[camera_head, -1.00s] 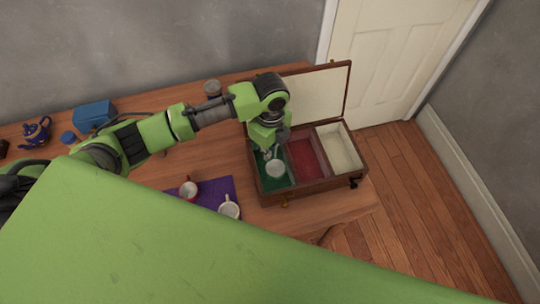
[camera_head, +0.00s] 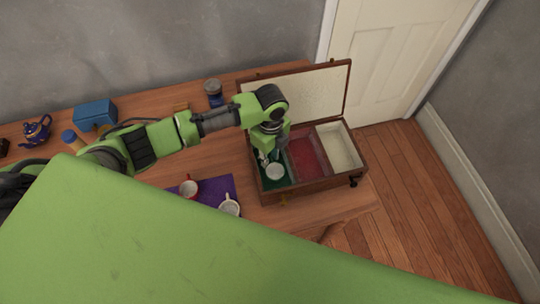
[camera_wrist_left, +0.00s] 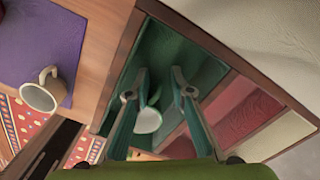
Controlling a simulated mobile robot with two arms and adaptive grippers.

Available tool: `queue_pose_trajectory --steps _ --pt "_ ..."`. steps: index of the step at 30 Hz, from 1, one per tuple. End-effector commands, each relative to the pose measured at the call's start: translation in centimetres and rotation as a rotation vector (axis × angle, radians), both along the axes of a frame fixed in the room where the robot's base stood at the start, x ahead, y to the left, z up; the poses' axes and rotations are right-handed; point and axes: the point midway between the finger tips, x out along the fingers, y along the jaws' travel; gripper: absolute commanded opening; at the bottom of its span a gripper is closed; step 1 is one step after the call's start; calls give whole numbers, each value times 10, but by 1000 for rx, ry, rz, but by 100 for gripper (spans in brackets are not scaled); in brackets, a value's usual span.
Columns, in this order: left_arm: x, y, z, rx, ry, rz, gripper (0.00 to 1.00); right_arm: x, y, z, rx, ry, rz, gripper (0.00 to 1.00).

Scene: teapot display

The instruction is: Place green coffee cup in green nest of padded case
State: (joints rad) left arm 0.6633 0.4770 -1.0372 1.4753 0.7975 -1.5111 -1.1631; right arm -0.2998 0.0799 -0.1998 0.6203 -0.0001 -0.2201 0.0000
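The coffee cup (camera_head: 275,172) shows a pale round opening and sits in the green nest (camera_head: 285,182) of the padded case (camera_head: 318,187), at the case's left end. My left gripper (camera_head: 263,158) is low in the green nest, just left of and behind the cup. In the wrist view its fingers (camera_wrist_left: 161,80) stand apart with an empty gap between their tips. My right gripper is not in view.
The case lid (camera_head: 310,97) stands open behind; red (camera_head: 307,158) and cream (camera_head: 339,150) nests lie to the right. A purple mat (camera_head: 215,187) holds a red cup (camera_head: 188,189) and a white cup (camera_head: 229,208). A jar (camera_head: 214,93) stands behind my arm.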

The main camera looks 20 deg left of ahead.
Motion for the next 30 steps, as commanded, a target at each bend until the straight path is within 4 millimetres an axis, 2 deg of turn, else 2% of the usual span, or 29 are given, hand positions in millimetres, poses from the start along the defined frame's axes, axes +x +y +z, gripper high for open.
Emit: queue_pose_trajectory --steps 8,12,14,24,30 --pt "0 0 1 0 -1 0 21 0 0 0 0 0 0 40" --pt "1 -1 11 -2 -3 1 21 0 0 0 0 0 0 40" --pt "2 -1 19 -2 -4 0 21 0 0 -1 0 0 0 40" --pt "2 -1 92 -2 -4 0 21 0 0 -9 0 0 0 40" --pt "2 -1 118 -1 -2 1 21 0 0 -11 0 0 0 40"
